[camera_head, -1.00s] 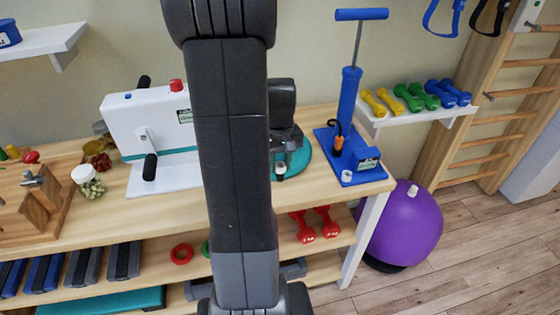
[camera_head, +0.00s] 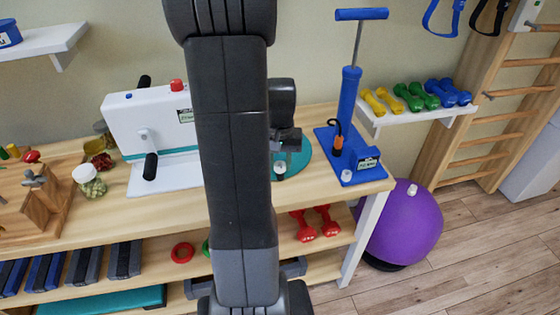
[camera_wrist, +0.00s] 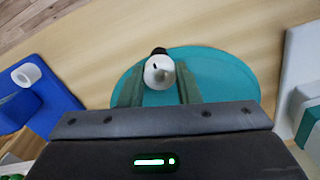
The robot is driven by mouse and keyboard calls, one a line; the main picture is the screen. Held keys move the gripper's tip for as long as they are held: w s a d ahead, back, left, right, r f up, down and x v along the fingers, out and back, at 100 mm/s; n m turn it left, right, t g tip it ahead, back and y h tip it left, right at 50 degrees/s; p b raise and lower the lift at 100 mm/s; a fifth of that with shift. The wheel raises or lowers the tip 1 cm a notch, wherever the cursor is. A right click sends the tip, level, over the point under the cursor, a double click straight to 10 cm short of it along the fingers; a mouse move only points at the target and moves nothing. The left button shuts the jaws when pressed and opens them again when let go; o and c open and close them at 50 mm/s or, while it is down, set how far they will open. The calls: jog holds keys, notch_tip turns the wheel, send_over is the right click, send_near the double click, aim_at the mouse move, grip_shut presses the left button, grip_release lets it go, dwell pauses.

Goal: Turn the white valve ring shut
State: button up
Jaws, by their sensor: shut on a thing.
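The white valve ring (camera_wrist: 158,74) sits near the edge of a round teal cushion (camera_wrist: 215,72), with a small black piece behind it. In the wrist view my gripper (camera_wrist: 160,82) has one finger on each side of the ring and is shut on it. In the head view the teal cushion (camera_head: 300,158) lies on the wooden bench, partly hidden by my arm. The small white valve ring (camera_head: 279,168) shows just below my gripper (camera_head: 280,158). Its marks are too small to read.
A blue pump (camera_head: 347,150) stands on the bench just right of the cushion. A white machine (camera_head: 150,125) with black handles stands to the left. A purple ball (camera_head: 405,225) is on the floor.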

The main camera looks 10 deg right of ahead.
jog(key=o, duration=1)
notch_tip(320, 180, up, 14)
jog(key=shift+f+p, duration=0.1)
jog(key=shift+p, duration=0.4)
notch_tip(320, 180, down, 14)
jog(key=shift+r+b, duration=0.1)
jog(key=shift+b, duration=0.45)
